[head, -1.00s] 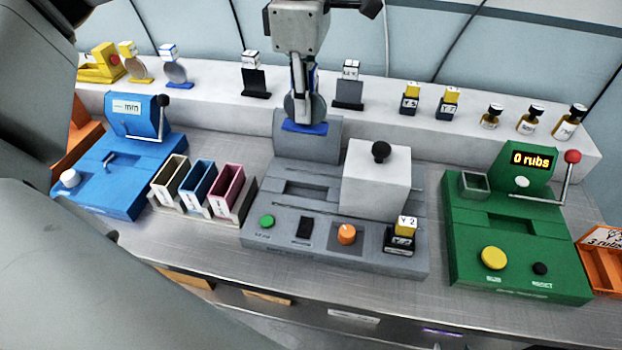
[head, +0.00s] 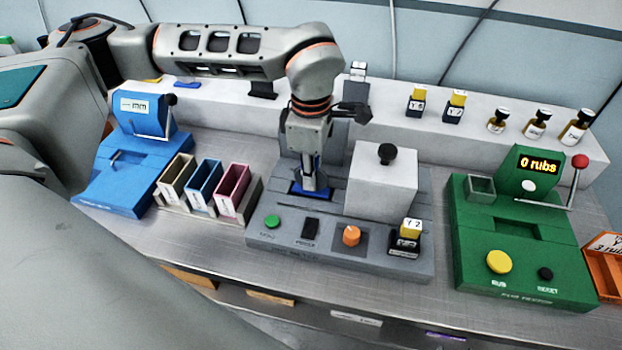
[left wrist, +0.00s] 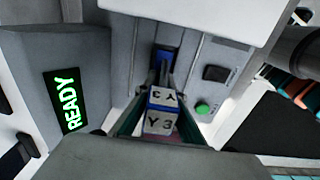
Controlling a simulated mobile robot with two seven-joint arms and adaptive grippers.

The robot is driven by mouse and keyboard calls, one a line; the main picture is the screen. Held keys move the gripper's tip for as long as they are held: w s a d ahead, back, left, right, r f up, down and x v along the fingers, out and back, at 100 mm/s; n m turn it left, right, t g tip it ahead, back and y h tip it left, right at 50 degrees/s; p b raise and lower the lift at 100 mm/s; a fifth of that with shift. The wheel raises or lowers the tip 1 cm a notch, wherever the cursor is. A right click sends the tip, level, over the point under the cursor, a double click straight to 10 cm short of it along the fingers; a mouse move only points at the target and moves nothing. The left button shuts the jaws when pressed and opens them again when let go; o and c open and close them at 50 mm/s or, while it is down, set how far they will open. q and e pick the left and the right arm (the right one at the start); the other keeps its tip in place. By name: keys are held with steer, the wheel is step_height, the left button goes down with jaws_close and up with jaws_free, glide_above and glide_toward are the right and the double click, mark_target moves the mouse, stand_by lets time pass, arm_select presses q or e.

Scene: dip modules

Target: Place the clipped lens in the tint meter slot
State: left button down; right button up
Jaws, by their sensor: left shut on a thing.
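The tint meter (head: 278,248) is the grey machine in the middle of the head view, with a white block on top. In the left wrist view its display (left wrist: 68,100) reads READY. My left gripper (head: 311,184) points down over the slot area, left of the white block, shut on the clipped lens. The lens's blue base (head: 298,189) shows at the slot in the head view. In the left wrist view the white-and-blue clip (left wrist: 160,112) marked Y3 sits between the fingers, above the dark slot (left wrist: 152,62). The fingers hide the lens; its seating depth cannot be told. My right gripper is not in view.
A white block (head: 382,185) with a black knob stands close right of the gripper. A blue machine (head: 125,175) and three coloured bins (head: 200,185) are left, a green machine (head: 500,235) right. A white shelf (head: 440,135) with tagged pieces and bottles runs behind.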

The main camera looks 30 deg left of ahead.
arm_select(q)
steer(key=shift+f, duration=0.7)
steer(key=shift+f, duration=0.1)
steer(key=c, duration=2.1)
jaws_free()
steer(key=shift+c, duration=0.2)
step_height(320, 180, up, 11)
steer(key=shift+r, duration=0.65)
steer(key=shift+s, duration=0.1)
